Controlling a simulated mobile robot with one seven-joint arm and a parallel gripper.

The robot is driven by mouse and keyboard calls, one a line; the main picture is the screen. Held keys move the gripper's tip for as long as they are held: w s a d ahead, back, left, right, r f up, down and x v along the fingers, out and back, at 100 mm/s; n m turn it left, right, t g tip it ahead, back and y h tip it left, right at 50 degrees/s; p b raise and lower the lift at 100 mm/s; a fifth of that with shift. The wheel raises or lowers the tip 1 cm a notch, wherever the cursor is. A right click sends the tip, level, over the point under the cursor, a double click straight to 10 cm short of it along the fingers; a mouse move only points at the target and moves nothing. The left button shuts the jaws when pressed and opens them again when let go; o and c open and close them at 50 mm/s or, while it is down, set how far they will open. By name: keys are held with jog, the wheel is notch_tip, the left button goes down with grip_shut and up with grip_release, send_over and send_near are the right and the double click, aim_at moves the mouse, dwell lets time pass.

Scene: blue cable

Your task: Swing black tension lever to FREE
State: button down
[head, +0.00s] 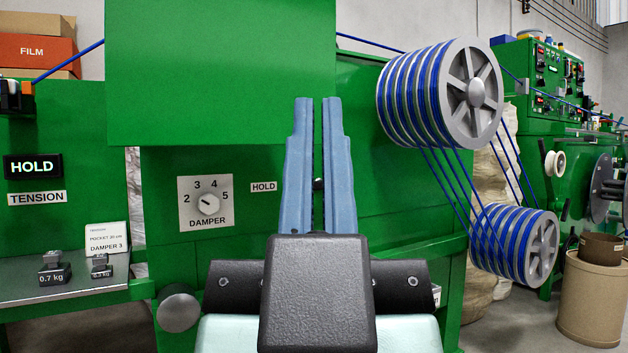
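My gripper (318,112) is in the middle of the view, with its two long blue fingers pointing forward, nearly parallel, with a narrow gap between them. A small dark piece (318,184) shows in that gap; it may be part of the black tension lever. The fingers hide most of what is behind them, and I cannot tell whether they touch it. A HOLD label (264,187) is on the green panel just left of the fingers. No FREE label shows. At far left, a display (34,167) is lit HOLD above a TENSION label (37,198).
A damper dial (208,204) is left of my gripper. Weights (54,272) and a card (106,245) stand on a metal shelf (60,294) at left. Blue cable runs around an upper reel (440,93) and a lower reel (514,243) at right. A green box (220,70) overhangs above.

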notch_tip(320, 180, up, 28)
jog(key=p, duration=2.5)
jog(key=shift+f, duration=0.25)
